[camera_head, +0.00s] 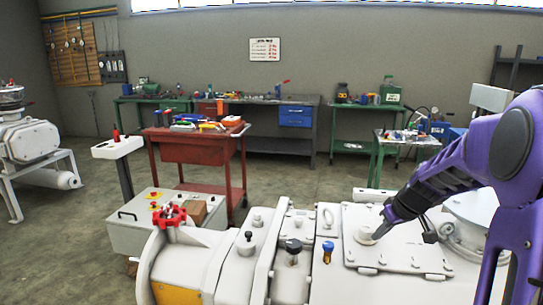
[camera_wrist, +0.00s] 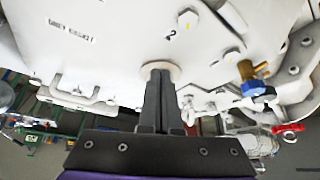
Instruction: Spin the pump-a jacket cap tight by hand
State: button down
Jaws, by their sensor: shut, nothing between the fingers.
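The pump (camera_head: 330,275) is a large pale grey machine across the foreground, and its housing fills the upper part of the wrist view (camera_wrist: 110,50). A round beige cap (camera_head: 364,236) sits on a bolted plate on its top. The same cap shows in the wrist view (camera_wrist: 160,65), partly hidden by my fingers. I cannot read a label that names it as the jacket cap. My gripper (camera_head: 379,234) comes down from the right with its tips at the cap. In the wrist view its fingers (camera_wrist: 159,76) are together and empty; whether they touch the cap is unclear.
A blue-and-brass fitting (camera_head: 327,252), a black knob (camera_head: 293,246) and a red handwheel (camera_head: 169,214) stand up left of the plate. A red tool cart (camera_head: 190,150) and benches stand behind.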

jog(key=shift+w+a, duration=0.15)
jog(key=shift+w, duration=0.2)
dwell(0.7)
jog(key=shift+a, duration=0.25)
dwell(0.5)
jog(key=shift+s, duration=0.2)
jog(key=shift+s+d+r, duration=0.1)
jog(key=shift+s+r, duration=0.05)
jog(key=shift+s, duration=0.05)
notch_tip(320, 180, up, 6)
jog(key=p, duration=0.3)
jog(key=shift+d+p, duration=0.1)
jog(key=shift+p, duration=0.25)
jog(key=shift+d+r+b, duration=0.15)
jog(key=shift+r+b, duration=0.15)
jog(key=shift+b, duration=0.05)
